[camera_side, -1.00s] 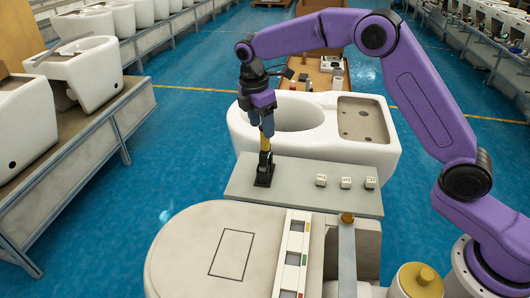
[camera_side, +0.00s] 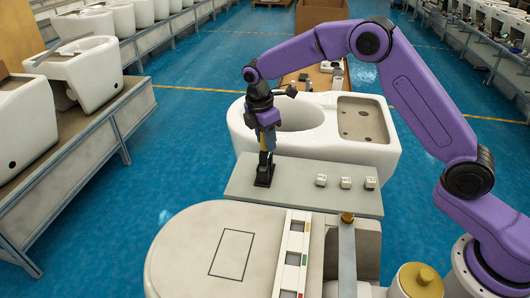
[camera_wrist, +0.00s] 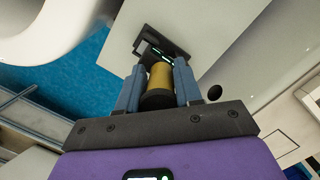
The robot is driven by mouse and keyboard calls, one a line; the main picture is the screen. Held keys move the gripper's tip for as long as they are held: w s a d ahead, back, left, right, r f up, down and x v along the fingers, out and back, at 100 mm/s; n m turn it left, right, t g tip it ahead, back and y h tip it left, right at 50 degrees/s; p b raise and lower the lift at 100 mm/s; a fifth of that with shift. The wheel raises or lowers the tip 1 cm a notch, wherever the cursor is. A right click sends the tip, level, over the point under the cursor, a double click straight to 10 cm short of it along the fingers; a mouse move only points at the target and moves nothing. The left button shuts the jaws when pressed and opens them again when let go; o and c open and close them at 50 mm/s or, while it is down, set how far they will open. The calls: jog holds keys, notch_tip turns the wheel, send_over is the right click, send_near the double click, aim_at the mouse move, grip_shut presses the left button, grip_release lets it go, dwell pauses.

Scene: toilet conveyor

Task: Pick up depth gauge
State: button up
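The depth gauge (camera_side: 264,171) stands upright on the grey plate, with a black base and a gold cylindrical top. In the wrist view its gold cylinder (camera_wrist: 160,79) is between the fingers, and its black base lies beyond with small green lit marks. My gripper (camera_side: 266,143) points down over it. In the wrist view, my gripper's two blue fingers (camera_wrist: 160,85) straddle the cylinder, one on each side and very close. I cannot tell whether they press on it. In the side view the fingers hide most of the cylinder.
The grey plate (camera_side: 300,192) also bears several small white blocks to the right of the gauge. A white toilet bowl (camera_side: 245,130) stands just behind the plate. A round-ended beige surface (camera_side: 185,245) with a strip of coloured parts (camera_side: 293,255) is in front.

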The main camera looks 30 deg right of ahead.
jog(key=shift+r, duration=0.1)
jog(key=shift+r, duration=0.5)
notch_tip(320, 180, up, 2)
jog(key=shift+r, duration=0.1)
jog(key=s+d+r, duration=0.3)
jog(key=s+r, duration=0.6)
jog(key=s, duration=0.4)
jog(key=s+a+r, duration=0.2)
jog(key=s+a, duration=1)
jog(key=shift+s+r, duration=0.15)
jog(key=shift+r, duration=0.15)
notch_tip(320, 180, down, 6)
